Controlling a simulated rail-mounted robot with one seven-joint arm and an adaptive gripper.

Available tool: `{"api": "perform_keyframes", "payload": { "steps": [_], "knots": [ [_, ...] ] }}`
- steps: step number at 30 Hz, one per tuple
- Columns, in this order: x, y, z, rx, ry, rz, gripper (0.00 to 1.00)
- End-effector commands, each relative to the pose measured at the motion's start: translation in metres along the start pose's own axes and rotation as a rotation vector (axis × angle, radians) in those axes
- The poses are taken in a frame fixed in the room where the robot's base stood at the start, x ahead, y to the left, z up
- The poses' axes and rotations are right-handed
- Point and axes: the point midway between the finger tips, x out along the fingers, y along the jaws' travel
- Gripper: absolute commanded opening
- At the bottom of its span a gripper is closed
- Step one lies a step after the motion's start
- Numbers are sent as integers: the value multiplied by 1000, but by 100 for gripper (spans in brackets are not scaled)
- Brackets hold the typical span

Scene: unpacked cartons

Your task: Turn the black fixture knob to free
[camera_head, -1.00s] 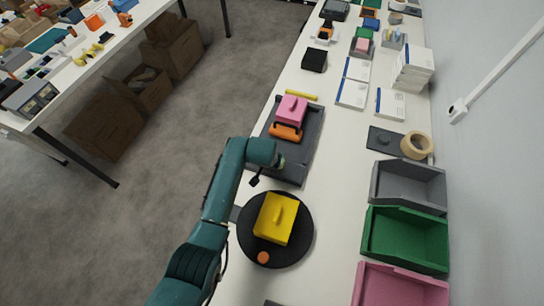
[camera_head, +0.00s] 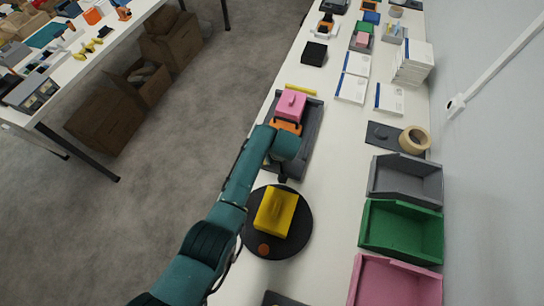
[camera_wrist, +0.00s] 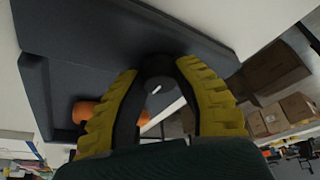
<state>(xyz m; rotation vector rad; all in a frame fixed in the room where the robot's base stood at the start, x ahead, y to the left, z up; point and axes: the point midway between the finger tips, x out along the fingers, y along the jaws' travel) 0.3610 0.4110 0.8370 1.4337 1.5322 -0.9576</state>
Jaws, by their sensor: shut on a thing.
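The black knob (camera_wrist: 157,66) is round with a small white mark and sits at the dark grey fixture (camera_wrist: 75,28) in the wrist view. My gripper (camera_wrist: 159,72) has its yellow ribbed fingers closed on either side of the knob, touching it. In the head view the fixture (camera_head: 312,135) lies on the table, and my arm covers its near left part. The knob and my fingertips are hidden there. A pink block (camera_head: 291,104) with a handle and an orange part (camera_head: 287,127) are at the fixture; an orange piece (camera_wrist: 84,110) also shows in the wrist view.
A yellow block (camera_head: 275,212) sits on a round black turntable (camera_head: 301,235) just below my arm. Grey (camera_head: 405,181), green (camera_head: 402,230) and pink (camera_head: 395,285) bins stand at the right. A yellow bar (camera_head: 300,90) lies beyond the fixture.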

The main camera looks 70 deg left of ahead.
Motion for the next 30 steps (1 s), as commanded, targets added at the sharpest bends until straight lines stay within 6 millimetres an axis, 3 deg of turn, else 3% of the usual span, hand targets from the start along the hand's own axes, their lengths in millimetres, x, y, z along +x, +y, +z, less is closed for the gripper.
{"api": "perform_keyframes", "payload": {
  "steps": [16,17,20,21,30],
  "knots": [
    [4,-2,4,-20,-6,-14,0],
    [4,-2,4,-20,-6,-14,37],
    [3,-2,3,-20,-5,-13,56],
    [2,-2,2,-21,-4,-12,60],
    [-1,0,0,-21,-1,-9,60]
  ]
}}
